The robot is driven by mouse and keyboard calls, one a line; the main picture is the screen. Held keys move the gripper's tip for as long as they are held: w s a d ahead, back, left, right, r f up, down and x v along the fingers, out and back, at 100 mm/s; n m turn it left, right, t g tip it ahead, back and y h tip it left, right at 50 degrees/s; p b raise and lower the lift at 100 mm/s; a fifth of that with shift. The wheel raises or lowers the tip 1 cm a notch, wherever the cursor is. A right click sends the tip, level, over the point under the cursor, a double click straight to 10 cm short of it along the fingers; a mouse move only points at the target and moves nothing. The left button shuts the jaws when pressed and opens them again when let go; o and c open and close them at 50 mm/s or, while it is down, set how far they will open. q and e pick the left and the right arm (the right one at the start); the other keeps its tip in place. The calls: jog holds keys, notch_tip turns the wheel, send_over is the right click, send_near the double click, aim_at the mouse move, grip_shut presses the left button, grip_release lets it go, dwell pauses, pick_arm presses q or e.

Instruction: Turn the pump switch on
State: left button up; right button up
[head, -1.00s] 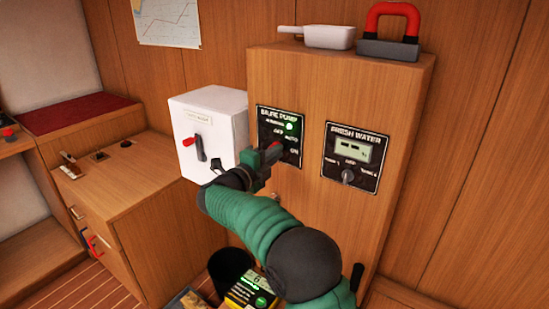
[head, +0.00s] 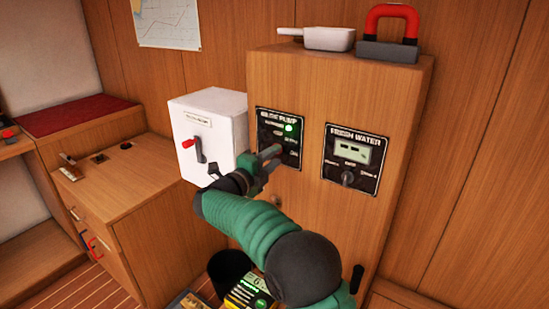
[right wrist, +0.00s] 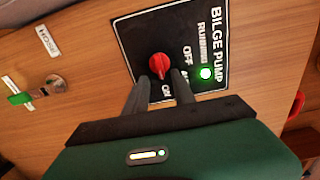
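The bilge pump panel (head: 280,138) is a black plate on the front of the wooden cabinet. Its red knob (right wrist: 160,66) shows in the right wrist view, with its narrow end towards the ON label. The green running light (right wrist: 206,73) is lit, and it also shows in the head view (head: 288,128). My right gripper (right wrist: 162,76) is at the panel, its two dark fingers apart on either side of the knob's lower end; I cannot tell whether they touch it. In the head view the right gripper (head: 275,156) hides the knob. My left gripper is out of view.
The fresh water panel (head: 352,160) is to the right of the bilge pump panel. A white switch box (head: 222,115) with a red-tipped lever stands to the left. A white pan (head: 328,39) and a red-handled object (head: 388,50) sit on the cabinet top.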

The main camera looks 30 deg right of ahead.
jog(key=p+v, duration=0.1)
jog(key=v, duration=1.5)
jog(key=shift+w+f, duration=0.1)
jog(key=shift+f, duration=0.05)
